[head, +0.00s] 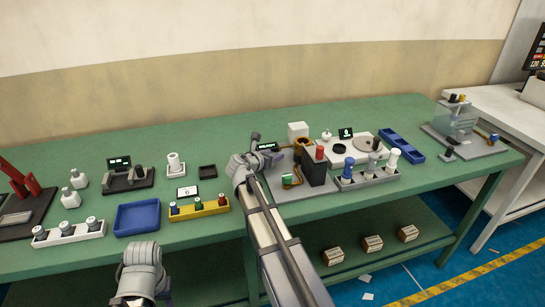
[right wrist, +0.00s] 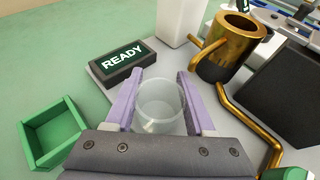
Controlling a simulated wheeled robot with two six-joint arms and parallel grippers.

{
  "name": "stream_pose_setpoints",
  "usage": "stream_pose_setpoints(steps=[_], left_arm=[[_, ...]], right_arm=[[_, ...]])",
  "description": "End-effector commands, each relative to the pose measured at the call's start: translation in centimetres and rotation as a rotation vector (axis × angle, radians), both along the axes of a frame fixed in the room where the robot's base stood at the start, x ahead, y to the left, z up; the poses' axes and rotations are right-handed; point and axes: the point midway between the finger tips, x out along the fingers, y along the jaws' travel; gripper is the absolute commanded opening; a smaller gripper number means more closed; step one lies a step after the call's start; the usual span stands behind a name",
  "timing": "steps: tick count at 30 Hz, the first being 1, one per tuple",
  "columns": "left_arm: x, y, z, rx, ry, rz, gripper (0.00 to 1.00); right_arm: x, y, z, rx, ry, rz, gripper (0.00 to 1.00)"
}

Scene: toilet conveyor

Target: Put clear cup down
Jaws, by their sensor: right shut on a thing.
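The clear cup (right wrist: 160,104) is a see-through round cup in the right wrist view, between the two lavender fingers of my right gripper (right wrist: 165,80). The fingers are shut on its sides. The cup is over the pale grey board (right wrist: 103,76), close to the READY display (right wrist: 123,62). I cannot tell whether its base touches the board. In the head view my right arm reaches to the display (head: 266,147), and the cup is not discernible there. Only part of my left arm shows at the bottom; its gripper is out of view.
A brass mug-shaped vessel (right wrist: 226,48) with a bent pipe stands to the right of the cup. A white block (right wrist: 181,22) is behind. An empty green tray (right wrist: 53,134) lies left on the green table. A black box (head: 314,168) stands close by on the right.

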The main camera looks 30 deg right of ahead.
Motion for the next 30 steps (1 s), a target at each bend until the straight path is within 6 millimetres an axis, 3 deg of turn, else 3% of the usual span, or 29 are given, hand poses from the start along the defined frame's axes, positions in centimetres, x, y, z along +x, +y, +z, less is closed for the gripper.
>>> stream_pose_setpoints(steps=[2,3,10,20,30], left_arm=[[0.0,0.0,-0.4,0.000,0.000,0.000,0.50],[0.0,0.0,-0.3,0.000,0.000,0.000,0.50],[0.0,0.0,-0.2,0.000,0.000,0.000,0.50],[0.0,0.0,0.3,0.000,0.000,0.000,0.50],[0.0,0.0,2.9,0.000,0.000,0.000,0.50]], right_arm=[[0.0,0.0,-0.4,0.000,0.000,0.000,0.02],[0.0,0.0,-0.3,0.000,0.000,0.000,0.58],[0.0,0.0,-0.2,0.000,0.000,0.000,0.84],[0.0,0.0,0.3,0.000,0.000,0.000,0.84],[-3.3,5.1,2.9,0.000,0.001,0.004,0.84]])
